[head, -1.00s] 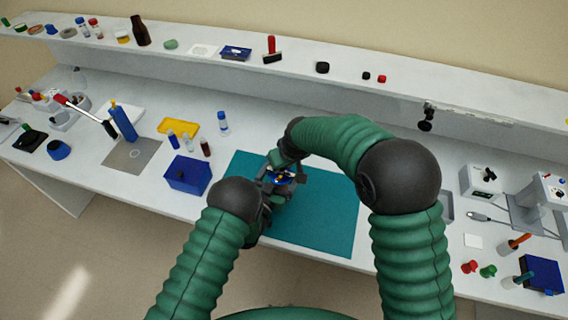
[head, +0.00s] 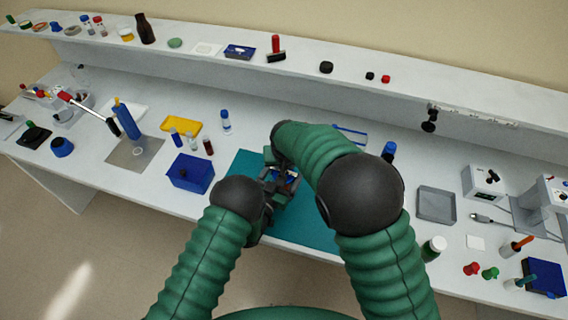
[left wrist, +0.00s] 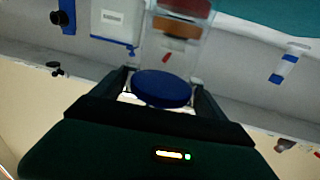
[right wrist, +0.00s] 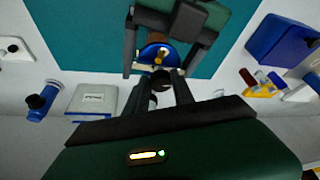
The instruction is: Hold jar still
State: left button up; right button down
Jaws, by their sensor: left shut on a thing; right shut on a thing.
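In the left wrist view a clear jar (left wrist: 180,42) with brown and red bands lies in line with a blue disc (left wrist: 161,88) between the fingers. My left gripper (left wrist: 163,80) is shut on the jar. My right gripper (right wrist: 160,80) comes in close to the left fingers and is shut on a small dark piece, hard to make out. In the right wrist view a blue round part (right wrist: 150,52) with yellow-brown in its middle shows beside the left fingers. In the head view both grippers meet above the teal mat (head: 298,232), hiding most of the jar.
A blue box (head: 190,173) stands just left of the mat. Small vials, a blue-capped bottle (head: 226,122) and a yellow tray (head: 181,125) lie behind it. A shelf runs along the back.

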jog(key=shift+w+d+r, duration=0.1)
jog(key=shift+w+d, duration=0.1)
jog(key=c, duration=1.3)
grip_release()
jog(key=shift+o, duration=1.2)
jog(key=shift+s, duration=0.15)
notch_tip(320, 180, up, 10)
